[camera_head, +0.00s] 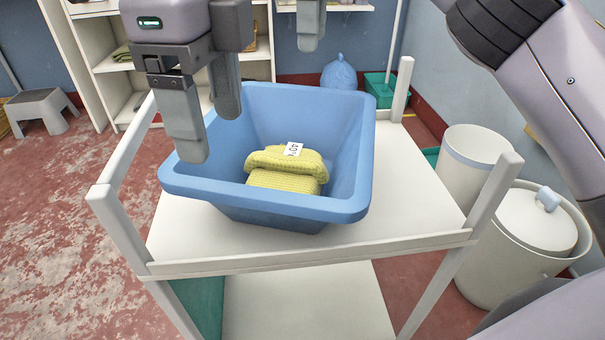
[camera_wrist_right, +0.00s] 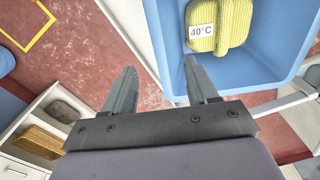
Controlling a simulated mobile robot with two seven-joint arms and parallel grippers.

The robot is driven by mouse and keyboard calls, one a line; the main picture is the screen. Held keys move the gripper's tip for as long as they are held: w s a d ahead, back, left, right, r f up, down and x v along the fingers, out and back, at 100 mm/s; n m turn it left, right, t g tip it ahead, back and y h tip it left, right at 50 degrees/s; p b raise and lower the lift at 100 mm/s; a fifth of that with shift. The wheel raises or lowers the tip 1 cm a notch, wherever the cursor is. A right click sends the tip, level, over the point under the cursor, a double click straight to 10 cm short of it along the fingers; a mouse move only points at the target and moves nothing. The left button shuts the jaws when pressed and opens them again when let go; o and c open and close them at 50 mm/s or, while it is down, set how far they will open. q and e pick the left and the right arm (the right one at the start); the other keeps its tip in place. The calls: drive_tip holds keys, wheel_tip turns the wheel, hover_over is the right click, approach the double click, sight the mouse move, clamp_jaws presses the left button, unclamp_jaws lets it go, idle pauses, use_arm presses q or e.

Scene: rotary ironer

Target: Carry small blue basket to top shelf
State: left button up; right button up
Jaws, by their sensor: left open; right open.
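The small blue basket (camera_head: 285,207) stands on the top deck of a white cart (camera_head: 412,205). A folded yellow knit cloth (camera_head: 285,178) with a white tag lies in it; the tag reads 40°C in the right wrist view (camera_wrist_right: 201,31). My left gripper (camera_head: 210,132) is open, its fingers pointing down at the basket's left rim. I cannot tell whether they touch it. My right gripper (camera_head: 311,42) shows only partly at the top, beyond the basket. In the right wrist view its fingers (camera_wrist_right: 163,92) are apart and empty, one near the basket's wall (camera_wrist_right: 166,52).
White shelving (camera_head: 115,66) with folded cloths stands at the back left. Corner posts rise around the cart deck. A white bin (camera_head: 470,160) and a lidded bin (camera_head: 525,240) stand at the right. A grey stool (camera_head: 40,108) is at the left; red floor between is clear.

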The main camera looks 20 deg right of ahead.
drive_tip(key=shift+r, duration=0.95)
